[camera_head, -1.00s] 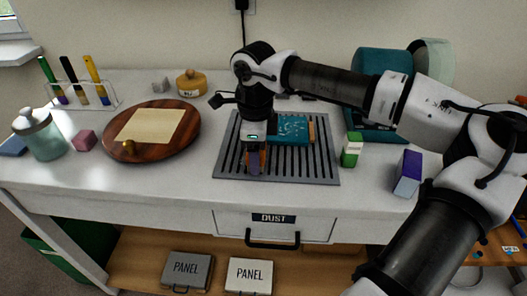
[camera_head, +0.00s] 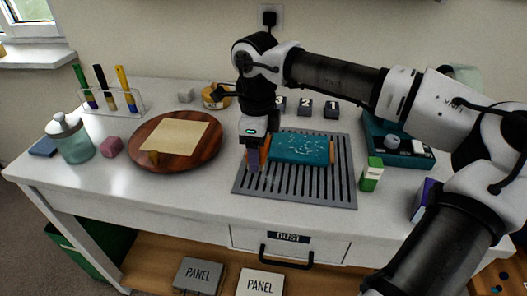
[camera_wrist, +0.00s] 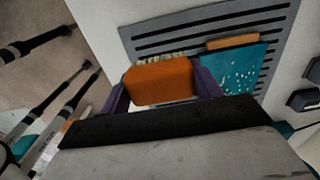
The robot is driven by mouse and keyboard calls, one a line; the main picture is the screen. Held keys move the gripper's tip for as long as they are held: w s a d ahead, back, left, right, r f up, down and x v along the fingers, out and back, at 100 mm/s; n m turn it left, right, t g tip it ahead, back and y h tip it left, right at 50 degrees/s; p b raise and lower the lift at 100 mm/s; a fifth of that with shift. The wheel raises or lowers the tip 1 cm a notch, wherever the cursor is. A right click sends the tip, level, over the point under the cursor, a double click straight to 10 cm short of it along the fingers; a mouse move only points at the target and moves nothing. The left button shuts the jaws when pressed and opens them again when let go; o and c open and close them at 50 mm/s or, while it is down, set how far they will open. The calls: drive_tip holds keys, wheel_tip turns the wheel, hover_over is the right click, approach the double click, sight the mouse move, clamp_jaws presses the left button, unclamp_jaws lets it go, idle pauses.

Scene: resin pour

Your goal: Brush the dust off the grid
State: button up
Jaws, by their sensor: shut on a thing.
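The grid (camera_head: 300,196) is a grey slotted plate on the white table. A teal piece (camera_head: 300,147) with pale specks of dust lies on it, with orange wooden strips at its ends. In the wrist view the teal piece (camera_wrist: 232,68) and the grid (camera_wrist: 165,42) show beyond my jaws. My gripper (camera_head: 252,158) is over the grid's left part, left of the teal piece. Its purple fingers are shut on an orange brush (camera_wrist: 158,82) with pale bristles at its far edge. I cannot tell whether the bristles touch the grid.
A round wooden board (camera_head: 210,150) with a pale sheet lies left of the grid. A green and white bottle (camera_head: 371,174) stands close to the grid's right edge. A teal tray (camera_head: 400,153) is at the right. Several numbered dark blocks (camera_head: 304,106) stand behind. A drawer (camera_head: 290,246) labelled DUST is below.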

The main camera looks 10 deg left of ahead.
drive_tip(key=shift+r+p, duration=0.55)
drive_tip(key=shift+r, duration=0.7)
